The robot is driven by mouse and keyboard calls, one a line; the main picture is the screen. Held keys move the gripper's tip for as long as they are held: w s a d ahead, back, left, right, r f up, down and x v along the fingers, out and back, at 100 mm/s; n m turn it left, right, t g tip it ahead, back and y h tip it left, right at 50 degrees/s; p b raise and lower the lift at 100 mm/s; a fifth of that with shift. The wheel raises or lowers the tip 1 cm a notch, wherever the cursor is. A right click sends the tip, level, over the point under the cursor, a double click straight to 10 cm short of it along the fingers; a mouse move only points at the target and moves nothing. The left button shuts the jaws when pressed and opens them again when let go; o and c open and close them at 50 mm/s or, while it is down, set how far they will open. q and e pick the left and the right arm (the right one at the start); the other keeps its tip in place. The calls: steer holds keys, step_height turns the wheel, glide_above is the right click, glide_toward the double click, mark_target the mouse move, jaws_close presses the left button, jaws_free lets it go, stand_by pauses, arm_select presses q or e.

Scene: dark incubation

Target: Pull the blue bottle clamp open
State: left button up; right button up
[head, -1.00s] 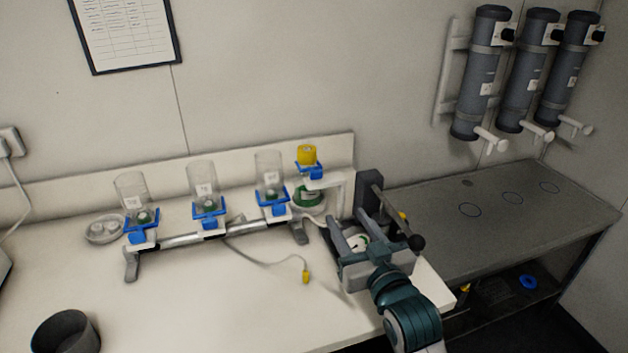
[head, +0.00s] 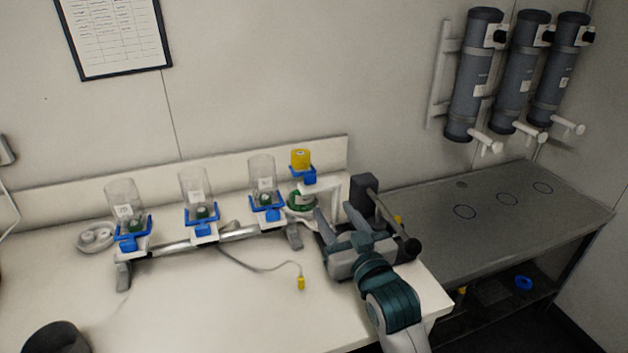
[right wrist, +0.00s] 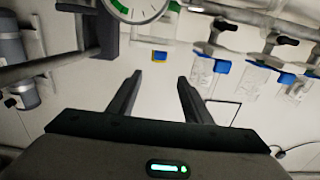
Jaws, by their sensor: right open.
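Blue bottle clamps sit along a rack on the bench: a left one (head: 131,231), a middle one (head: 202,217) and a right one (head: 266,202), each around a clear bottle. Another blue clamp (head: 303,175) is on a white stand, with a yellow bottle or cap (head: 301,159) in or on it. My right gripper (head: 340,212) is open and empty, to the right of and below this clamp in the head view. In the right wrist view its fingers (right wrist: 159,78) point toward a small blue and yellow piece (right wrist: 160,56), apart from it. My left gripper is not in view.
A dark upright post with a knobbed lever (head: 411,246) stands right beside my right gripper. A dial gauge (right wrist: 139,10) shows in the right wrist view. A yellow-tipped cable (head: 301,283) lies on the bench. The front bench is mostly clear, with a dark pot (head: 55,338) at left.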

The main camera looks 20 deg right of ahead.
steer(key=p, duration=0.1)
glide_toward(311, 177)
steer(key=w+p, duration=0.1)
steer(key=w, duration=0.5)
steer(key=shift+w+a+p, duration=0.1)
steer(key=shift+w+p, duration=0.25)
steer(key=shift+w, duration=0.05)
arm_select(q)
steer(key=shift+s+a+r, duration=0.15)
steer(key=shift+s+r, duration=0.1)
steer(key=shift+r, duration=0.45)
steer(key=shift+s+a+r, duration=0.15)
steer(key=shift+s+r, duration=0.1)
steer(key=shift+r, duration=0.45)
arm_select(e)
steer(key=shift+w, duration=0.55)
